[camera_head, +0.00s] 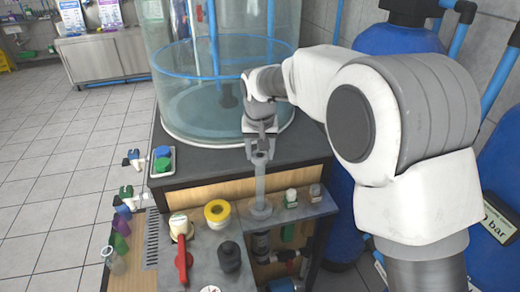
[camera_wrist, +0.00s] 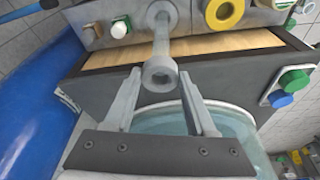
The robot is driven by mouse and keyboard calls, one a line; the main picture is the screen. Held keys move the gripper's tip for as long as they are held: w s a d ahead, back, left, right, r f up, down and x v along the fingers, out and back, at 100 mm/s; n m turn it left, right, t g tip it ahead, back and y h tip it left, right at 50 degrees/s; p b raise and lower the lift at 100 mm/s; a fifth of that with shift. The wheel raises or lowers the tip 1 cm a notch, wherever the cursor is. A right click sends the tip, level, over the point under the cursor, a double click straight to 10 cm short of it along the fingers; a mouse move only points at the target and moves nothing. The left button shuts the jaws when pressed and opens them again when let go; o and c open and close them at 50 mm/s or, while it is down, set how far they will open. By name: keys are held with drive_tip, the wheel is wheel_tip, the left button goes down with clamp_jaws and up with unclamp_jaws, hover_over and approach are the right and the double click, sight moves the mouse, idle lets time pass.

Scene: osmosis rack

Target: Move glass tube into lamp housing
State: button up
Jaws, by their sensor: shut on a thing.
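The glass tube (camera_head: 260,183) is a pale grey, upright tube with a wider collar at its top end. In the wrist view the tube (camera_wrist: 161,45) points away from me, with its open round end nearest the fingers. My gripper (camera_head: 260,150) is shut on this upper end, with a finger on each side; its fingers also show in the wrist view (camera_wrist: 160,77). The tube's lower end meets a round grey fitting (camera_head: 260,210) on the grey panel, which looks like the lamp housing. I cannot tell how deep the tube sits in it.
A large clear tank (camera_head: 215,75) stands on the dark cabinet top (camera_head: 200,178) behind the tube. A yellow ring (camera_head: 217,213), red-handled valve (camera_head: 182,258) and black knob (camera_head: 229,257) are left of the fitting. Two small caps (camera_head: 291,197) are right. Blue tanks stand at right.

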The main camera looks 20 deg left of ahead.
drive_tip(key=shift+f, duration=0.35)
drive_tip(key=b, duration=0.5)
hover_over(260, 196)
drive_tip(key=shift+s+d+x, duration=0.1)
drive_tip(key=shift+s+x, duration=0.1)
drive_tip(key=shift+x, duration=1.1)
drive_tip(key=shift+s+d+x, duration=0.1)
drive_tip(key=shift+s+x, duration=0.1)
drive_tip(key=shift+x, duration=1.1)
drive_tip(key=shift+s+d+x, duration=0.1)
drive_tip(key=shift+s+x, duration=0.1)
drive_tip(key=shift+x, duration=1.05)
drive_tip(key=shift+f, duration=0.25)
drive_tip(key=shift+f+b, duration=2.8)
drive_tip(key=shift+f, duration=1)
drive_tip(key=shift+f, duration=0.15)
drive_tip(key=shift+f+b, duration=1)
drive_tip(key=shift+f, duration=0.3)
drive_tip(key=o, duration=1.2)
drive_tip(key=shift+r, duration=0.1)
